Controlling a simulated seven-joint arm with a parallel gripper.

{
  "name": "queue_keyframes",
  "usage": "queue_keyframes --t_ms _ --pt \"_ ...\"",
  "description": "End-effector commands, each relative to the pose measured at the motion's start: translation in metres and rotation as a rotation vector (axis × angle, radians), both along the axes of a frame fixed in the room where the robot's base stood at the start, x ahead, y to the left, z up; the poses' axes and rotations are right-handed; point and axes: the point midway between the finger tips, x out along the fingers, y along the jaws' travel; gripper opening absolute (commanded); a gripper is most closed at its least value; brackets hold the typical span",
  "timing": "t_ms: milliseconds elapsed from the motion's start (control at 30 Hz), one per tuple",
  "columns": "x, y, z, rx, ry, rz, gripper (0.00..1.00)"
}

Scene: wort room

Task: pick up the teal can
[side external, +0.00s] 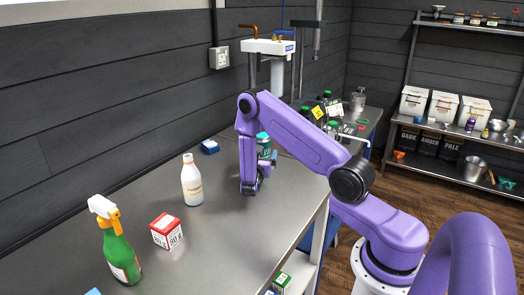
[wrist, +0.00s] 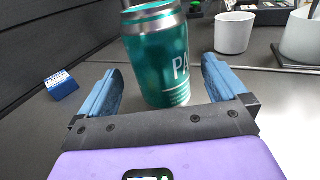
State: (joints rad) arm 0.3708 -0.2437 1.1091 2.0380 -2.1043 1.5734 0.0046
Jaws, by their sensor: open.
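The teal can (wrist: 158,60) stands upright on the steel table in the wrist view, with pale lettering on its side and a silvery top cut off by the frame edge. My gripper (wrist: 160,90) is open, with one blue finger to the left of the can and one to the right. Clear gaps show between the can and both fingers, and nothing is held. In the side view the can (side external: 264,142) is partly hidden behind my gripper (side external: 250,188), which is low over the table.
A white bottle (side external: 192,182), a red and white box (side external: 167,231) and a green spray bottle (side external: 118,247) stand to the left on the table (side external: 225,245). A small blue box (side external: 210,147) lies near the wall. A white cup (wrist: 234,32) stands beyond the can.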

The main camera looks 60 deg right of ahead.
Motion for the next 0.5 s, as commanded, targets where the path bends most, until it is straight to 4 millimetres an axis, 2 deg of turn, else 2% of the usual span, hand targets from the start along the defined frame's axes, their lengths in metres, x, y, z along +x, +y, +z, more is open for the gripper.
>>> queue_keyframes --t_ms 300,500 --pt "0.013 -0.038 0.008 0.0 -0.002 -0.005 0.99" --pt "0.018 -0.048 0.008 0.0 0.0 -0.002 0.99"
